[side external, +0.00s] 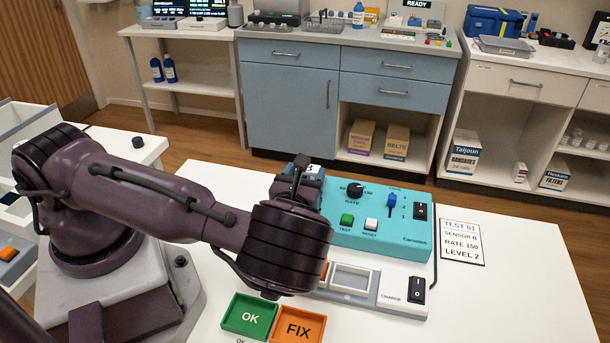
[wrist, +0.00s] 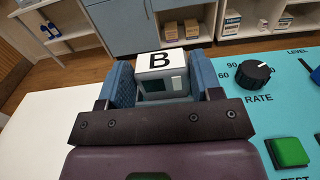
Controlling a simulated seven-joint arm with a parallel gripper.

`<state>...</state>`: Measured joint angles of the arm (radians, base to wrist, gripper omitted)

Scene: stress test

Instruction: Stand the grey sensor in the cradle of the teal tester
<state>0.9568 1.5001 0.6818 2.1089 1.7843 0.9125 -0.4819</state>
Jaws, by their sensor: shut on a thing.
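The grey sensor (wrist: 163,82), with a white top marked B, sits between the two blue fingers of my gripper (wrist: 162,88) in the wrist view. My gripper is shut on it. In the side view my gripper (side external: 303,171) is at the left end of the teal tester (side external: 400,238), and only a little of the sensor's marked top shows. The tester has a RATE knob (side external: 355,189), a blue level slider (side external: 391,201), a green TEST button, a white RESET button and a black switch. I cannot make out its cradle; my arm and gripper cover the tester's left part.
A card (side external: 462,242) right of the tester reads TEST 01, SENSOR B, RATE 150, LEVEL 2. A grey charger (side external: 398,304) with a switch lies in front of the tester. A green OK tray (side external: 232,314) and an orange FIX tray (side external: 280,328) are nearby. The white table's right side is clear.

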